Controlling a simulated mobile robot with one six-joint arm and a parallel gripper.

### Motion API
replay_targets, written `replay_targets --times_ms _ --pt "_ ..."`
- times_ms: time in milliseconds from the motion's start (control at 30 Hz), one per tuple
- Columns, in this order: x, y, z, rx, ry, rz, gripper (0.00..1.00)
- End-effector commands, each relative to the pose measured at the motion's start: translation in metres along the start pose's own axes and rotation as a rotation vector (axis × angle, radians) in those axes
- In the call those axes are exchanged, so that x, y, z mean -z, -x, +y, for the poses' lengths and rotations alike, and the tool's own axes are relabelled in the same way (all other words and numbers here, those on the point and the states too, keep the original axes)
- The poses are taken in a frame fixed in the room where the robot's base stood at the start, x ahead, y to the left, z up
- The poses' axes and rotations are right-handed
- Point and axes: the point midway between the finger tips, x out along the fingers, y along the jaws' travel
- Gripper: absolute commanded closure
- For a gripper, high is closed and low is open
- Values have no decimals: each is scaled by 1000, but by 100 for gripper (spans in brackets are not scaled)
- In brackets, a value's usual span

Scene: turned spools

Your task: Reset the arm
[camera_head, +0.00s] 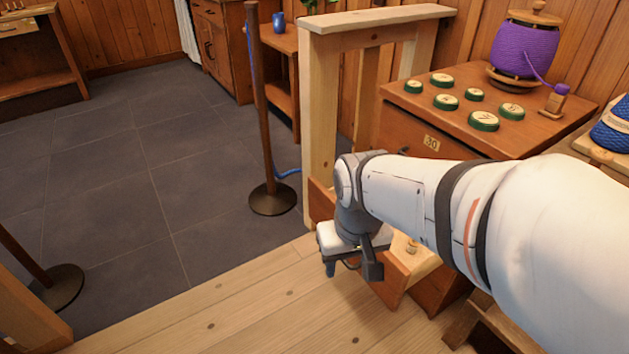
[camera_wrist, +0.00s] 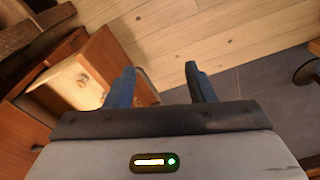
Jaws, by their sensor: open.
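My arm reaches in from the right of the head view and bends down at the wrist. My gripper (camera_head: 330,270) hangs low beside the wooden cabinet (camera_head: 456,125), over the light plank floor; most of it is hidden by the wrist housing. In the wrist view my gripper (camera_wrist: 160,84) shows two blue fingers spread apart with nothing between them. A drawer (camera_wrist: 72,82) of the cabinet stands pulled out, left of the fingers in the wrist view. In the head view part of the drawer (camera_head: 412,262) shows behind and below my wrist.
Green-rimmed discs (camera_head: 484,121) and a purple spool (camera_head: 524,48) stand on the cabinet top. A pale wooden frame post (camera_head: 319,120) rises just behind my wrist. A dark post on a round base (camera_head: 272,198) stands on the grey tiles (camera_head: 110,190), which are mostly clear.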

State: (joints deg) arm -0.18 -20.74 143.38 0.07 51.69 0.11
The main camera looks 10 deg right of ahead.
Motion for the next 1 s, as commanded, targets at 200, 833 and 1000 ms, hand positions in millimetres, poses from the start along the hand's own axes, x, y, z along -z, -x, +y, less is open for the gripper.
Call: replay_targets --times_ms 200,833,1000 --pt "1 1 0 0 -1 0 51" --pt "19 179 1 47 -95 34 51" --pt "24 239 0 32 -60 64 51"
